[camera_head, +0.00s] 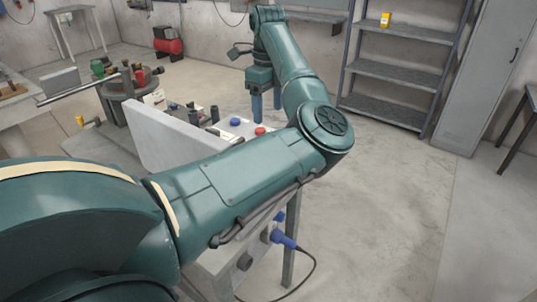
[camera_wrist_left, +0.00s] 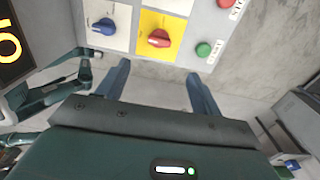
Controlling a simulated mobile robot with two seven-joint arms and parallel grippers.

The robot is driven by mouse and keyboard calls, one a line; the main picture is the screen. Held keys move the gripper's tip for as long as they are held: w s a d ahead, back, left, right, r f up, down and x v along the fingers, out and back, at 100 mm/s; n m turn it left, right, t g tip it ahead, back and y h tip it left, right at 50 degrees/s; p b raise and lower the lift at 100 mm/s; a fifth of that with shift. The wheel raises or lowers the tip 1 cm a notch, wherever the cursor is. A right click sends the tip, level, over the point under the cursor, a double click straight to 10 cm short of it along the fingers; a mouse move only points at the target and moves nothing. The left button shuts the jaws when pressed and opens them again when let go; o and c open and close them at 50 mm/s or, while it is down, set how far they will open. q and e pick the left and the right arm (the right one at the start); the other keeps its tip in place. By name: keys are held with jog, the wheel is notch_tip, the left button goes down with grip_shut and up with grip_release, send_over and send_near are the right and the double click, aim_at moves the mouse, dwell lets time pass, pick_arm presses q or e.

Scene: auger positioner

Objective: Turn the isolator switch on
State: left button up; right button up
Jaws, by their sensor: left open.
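The isolator switch appears to be the red rotary knob (camera_wrist_left: 158,38) on a yellow plate in the left wrist view. Its handle lies roughly crosswise in that view. In the head view a red knob (camera_head: 260,130) shows on top of the control box, just below my gripper. My left gripper (camera_head: 267,104) is open, with its blue fingers pointing down above the far side of the box. In the left wrist view the open fingers (camera_wrist_left: 158,70) lie to either side below the red knob, apart from it, with nothing between them. My right gripper is not in view.
A blue knob (camera_wrist_left: 103,25) on a white plate sits beside the red one. A green button (camera_wrist_left: 203,49) and a red button (camera_wrist_left: 226,3) are on the other side. A grey upright panel (camera_head: 165,135) stands left of the box. Open floor (camera_head: 390,210) lies right.

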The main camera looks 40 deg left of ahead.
pick_arm(q)
notch_tip(320, 180, down, 12)
jog(key=shift+s+f+p, duration=0.1)
jog(key=shift+f+p, duration=0.15)
jog(key=shift+p, duration=0.6)
jog(key=shift+f, duration=0.35)
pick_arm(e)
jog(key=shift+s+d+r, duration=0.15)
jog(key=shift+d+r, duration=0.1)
pick_arm(q)
jog(key=shift+c, duration=0.3)
jog(key=c, duration=0.9)
jog(key=shift+c, duration=0.2)
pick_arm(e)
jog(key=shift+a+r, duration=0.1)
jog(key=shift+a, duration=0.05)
